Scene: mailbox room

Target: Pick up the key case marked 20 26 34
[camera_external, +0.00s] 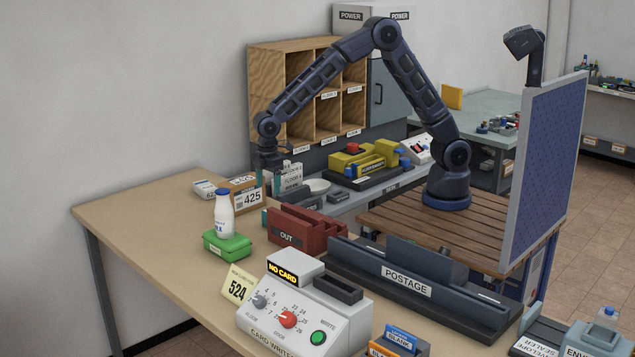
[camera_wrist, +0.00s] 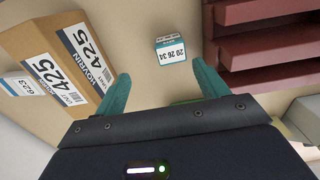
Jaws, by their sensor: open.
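The key case (camera_wrist: 171,50) is small, with a white label reading 20 26 34 and a teal edge. In the wrist view it lies on the tan tabletop beyond my fingertips, between their lines and nearer the right one. My gripper (camera_wrist: 161,78) is open, its two teal fingers apart with nothing between them. In the external view my gripper (camera_external: 271,180) hangs pointing down over the table's far side, near the 425 box. A small teal patch beside the red OUT tray may be the case; I cannot tell.
The cardboard 425 box (camera_wrist: 55,60) stands left of my fingers in the wrist view, with a 623 package (camera_wrist: 22,86) beside it. The red OUT tray (camera_external: 305,232) is close on the other side. A milk bottle (camera_external: 224,215) stands on a green box (camera_external: 227,244).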

